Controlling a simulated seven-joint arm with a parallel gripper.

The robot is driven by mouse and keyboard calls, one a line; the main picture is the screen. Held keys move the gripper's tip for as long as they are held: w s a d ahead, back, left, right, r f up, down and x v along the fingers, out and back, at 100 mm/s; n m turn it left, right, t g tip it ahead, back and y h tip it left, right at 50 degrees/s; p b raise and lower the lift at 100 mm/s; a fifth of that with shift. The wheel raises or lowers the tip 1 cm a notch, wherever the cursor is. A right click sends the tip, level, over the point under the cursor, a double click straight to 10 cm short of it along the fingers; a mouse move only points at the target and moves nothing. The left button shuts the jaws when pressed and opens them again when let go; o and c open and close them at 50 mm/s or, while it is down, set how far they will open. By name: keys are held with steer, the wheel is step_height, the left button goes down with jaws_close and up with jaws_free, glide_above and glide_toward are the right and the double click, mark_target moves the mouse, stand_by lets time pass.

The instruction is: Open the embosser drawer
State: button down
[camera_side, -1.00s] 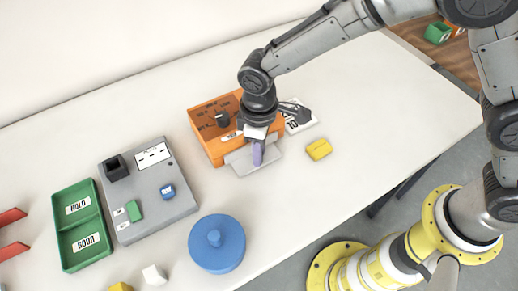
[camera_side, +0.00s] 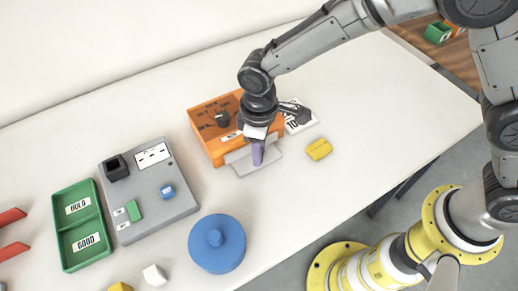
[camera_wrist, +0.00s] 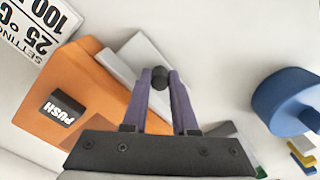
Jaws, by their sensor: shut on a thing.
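The orange embosser (camera_side: 213,140) stands in the middle of the table in the side view. Its grey drawer (camera_side: 245,164) sticks out a little from the front, low down. My gripper (camera_side: 258,154) is at the drawer's front, pointing down. In the wrist view the embosser (camera_wrist: 85,75) lies to the left, with a label reading PUSH. The light grey drawer plate (camera_wrist: 143,60) shows beside it. My purple fingers (camera_wrist: 160,82) are shut on a small dark round knob (camera_wrist: 160,77) at the drawer. The joint between knob and drawer is partly hidden by the fingers.
A yellow block (camera_side: 319,149) lies right of the drawer, near a white settings card (camera_side: 300,121). A blue round lid (camera_side: 217,243) lies in front. A grey panel box (camera_side: 150,190) and a green tray (camera_side: 82,225) stand to the left. Table right of the yellow block is clear.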

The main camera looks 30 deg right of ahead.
stand_by(0.3)
steer(key=s, duration=1)
steer(key=shift+a+r, duration=0.1)
steer(key=c, duration=1)
jaws_free()
step_height(320, 180, up, 14)
steer(key=shift+f, duration=0.1)
